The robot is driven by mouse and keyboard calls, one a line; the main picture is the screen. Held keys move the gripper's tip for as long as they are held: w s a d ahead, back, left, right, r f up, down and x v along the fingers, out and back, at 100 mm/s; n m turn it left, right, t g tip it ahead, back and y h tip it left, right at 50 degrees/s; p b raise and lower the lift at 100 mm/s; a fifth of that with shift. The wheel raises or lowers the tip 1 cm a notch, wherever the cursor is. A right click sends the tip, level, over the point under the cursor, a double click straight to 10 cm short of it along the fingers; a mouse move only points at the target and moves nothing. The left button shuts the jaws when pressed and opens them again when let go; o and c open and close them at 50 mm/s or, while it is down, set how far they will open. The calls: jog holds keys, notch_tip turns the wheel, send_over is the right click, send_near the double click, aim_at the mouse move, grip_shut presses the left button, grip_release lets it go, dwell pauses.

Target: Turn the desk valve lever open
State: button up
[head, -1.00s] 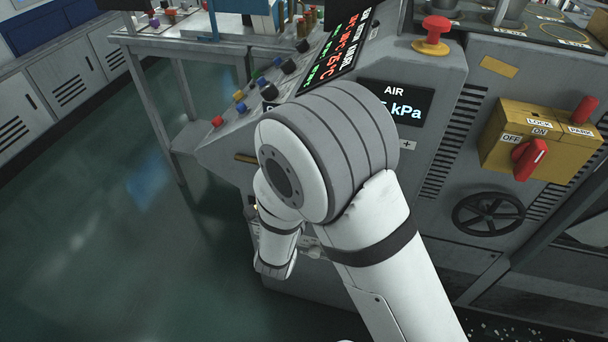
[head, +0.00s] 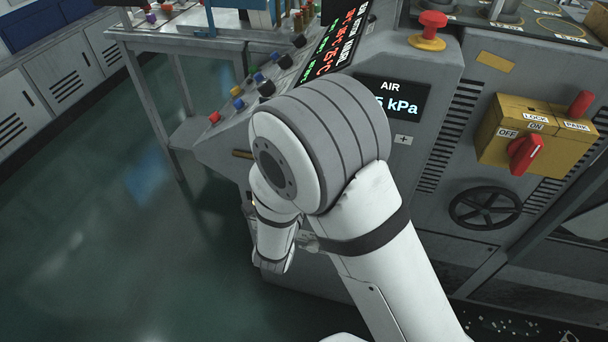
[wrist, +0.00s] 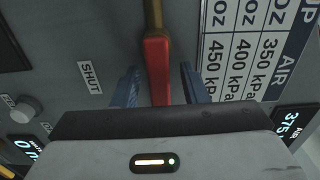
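The red valve lever (wrist: 157,70) shows in the wrist view, extending from a brass stem (wrist: 154,14) at the top towards my gripper. My gripper (wrist: 160,76) is open. Its two blue fingers stand on either side of the lever, with a gap on each side. A SHUT label (wrist: 89,78) is on the grey panel to the left of the lever. In the head view my arm hides the lever, and I cannot make out the gripper's fingers.
A pressure chart (wrist: 246,50) is right of the lever. The head view shows an AIR display (head: 393,98), a red stop button (head: 432,20), a yellow switch box (head: 519,112) and a black handwheel (head: 486,207). Floor (head: 110,250) is clear at left.

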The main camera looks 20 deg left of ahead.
jog(key=s+d, duration=0.1)
jog(key=s, duration=0.6)
jog(key=shift+s+d, duration=0.15)
jog(key=shift+s, duration=0.25)
